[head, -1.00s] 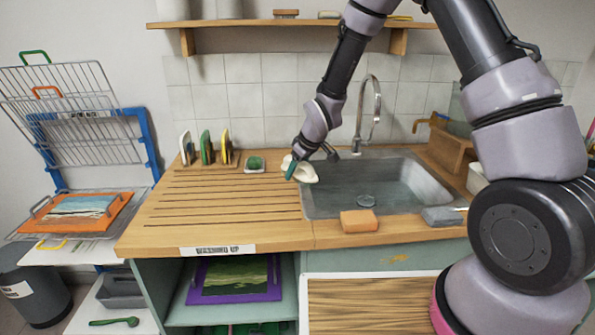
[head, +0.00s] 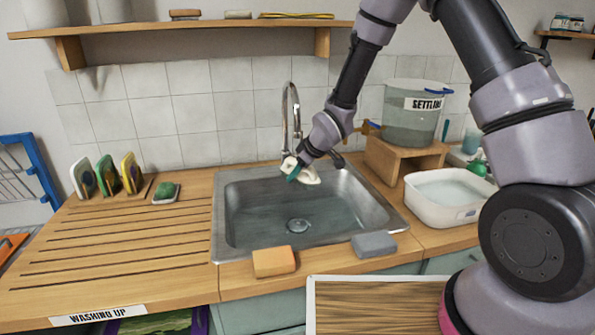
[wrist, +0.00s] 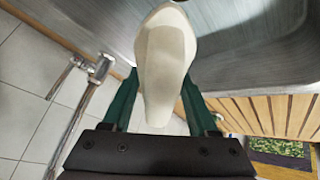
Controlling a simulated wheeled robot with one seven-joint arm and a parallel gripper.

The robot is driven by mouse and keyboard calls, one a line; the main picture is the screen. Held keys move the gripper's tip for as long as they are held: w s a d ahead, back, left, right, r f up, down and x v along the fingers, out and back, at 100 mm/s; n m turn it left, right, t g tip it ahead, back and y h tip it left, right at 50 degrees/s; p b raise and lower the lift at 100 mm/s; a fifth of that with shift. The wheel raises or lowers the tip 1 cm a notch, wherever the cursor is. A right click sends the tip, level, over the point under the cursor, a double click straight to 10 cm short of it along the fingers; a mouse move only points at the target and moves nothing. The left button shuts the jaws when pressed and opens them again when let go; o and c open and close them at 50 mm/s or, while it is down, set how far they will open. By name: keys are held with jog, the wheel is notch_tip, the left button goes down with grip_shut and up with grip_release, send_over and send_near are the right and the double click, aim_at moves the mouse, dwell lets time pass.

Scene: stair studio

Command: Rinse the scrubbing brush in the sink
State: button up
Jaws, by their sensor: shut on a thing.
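My gripper (head: 298,170) has green fingers and is shut on a cream-coloured piece, which I take to be the scrubbing brush (head: 311,177). In the wrist view the brush (wrist: 164,50) shows its smooth pale back between the two fingers; its bristles are hidden. My gripper holds it above the back part of the metal sink (head: 228,236), apart from the basin floor. The tap (head: 291,108) rises behind the sink, just behind my gripper. No running water shows, and I cannot tell whether water stands in the basin.
An orange sponge (head: 273,262) and a grey block (head: 374,244) lie on the front edge. A white tub (head: 440,212) and a tank labelled "SETTLING" (head: 408,128) on a wooden stand are at right. The grooved drainboard (head: 130,235) at left is mostly clear.

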notch_tip(320, 180, down, 13)
jog(key=shift+r, duration=0.15)
dwell(0.8)
jog(key=shift+r, duration=0.1)
dwell(0.5)
jog(key=shift+r, duration=5.5)
jog(key=shift+r, duration=2)
jog(key=shift+s, duration=0.1)
